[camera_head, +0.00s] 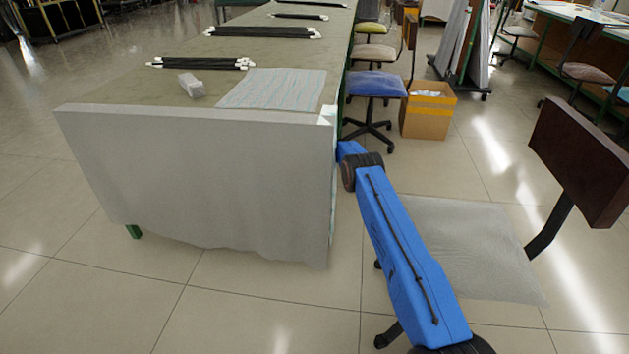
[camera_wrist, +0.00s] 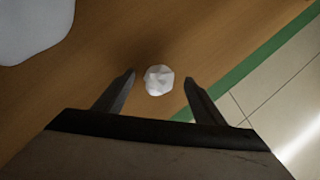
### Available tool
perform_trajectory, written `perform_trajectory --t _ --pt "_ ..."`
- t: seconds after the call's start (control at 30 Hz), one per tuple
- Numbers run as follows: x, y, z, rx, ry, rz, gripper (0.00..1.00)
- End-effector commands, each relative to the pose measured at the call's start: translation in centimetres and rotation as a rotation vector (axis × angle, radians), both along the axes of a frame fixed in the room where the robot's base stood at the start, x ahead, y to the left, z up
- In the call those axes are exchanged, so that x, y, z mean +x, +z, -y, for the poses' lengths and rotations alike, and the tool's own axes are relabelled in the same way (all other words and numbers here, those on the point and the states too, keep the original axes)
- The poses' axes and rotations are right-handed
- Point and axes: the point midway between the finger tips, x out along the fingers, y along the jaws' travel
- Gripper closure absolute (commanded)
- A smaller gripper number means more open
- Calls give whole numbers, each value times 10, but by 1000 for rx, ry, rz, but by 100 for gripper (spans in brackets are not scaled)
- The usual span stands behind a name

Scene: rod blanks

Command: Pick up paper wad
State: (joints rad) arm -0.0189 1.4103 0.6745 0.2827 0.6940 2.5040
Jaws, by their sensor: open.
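The paper wad (camera_wrist: 158,80) is a small white faceted lump on a brown wooden surface (camera_wrist: 200,35) in the wrist view. My gripper (camera_wrist: 160,79) is open, with one dark finger on each side of the wad and a gap on both sides. The fingers do not appear to touch it. How high they are above the surface I cannot tell. In the head view my blue arm reaches to the right edge of the cloth-ended table (camera_head: 195,180); my gripper and the wad are hidden there.
A green edge (camera_wrist: 245,68) borders the wooden surface, with tiled floor beyond. A pale rounded shape (camera_wrist: 35,25) lies upper left. Chairs (camera_head: 377,85) and a cardboard box (camera_head: 428,112) stand right.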

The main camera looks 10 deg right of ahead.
Motion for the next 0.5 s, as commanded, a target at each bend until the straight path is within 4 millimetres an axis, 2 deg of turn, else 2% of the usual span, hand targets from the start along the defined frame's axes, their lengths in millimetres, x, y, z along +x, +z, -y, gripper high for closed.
perform_trajectory --t 0.03,0.2,0.23,0.5 --pt "0 0 0 0 0 0 36" --pt "0 0 0 0 0 0 77" --pt "0 0 0 0 0 0 79" --pt "0 0 0 0 0 0 80"
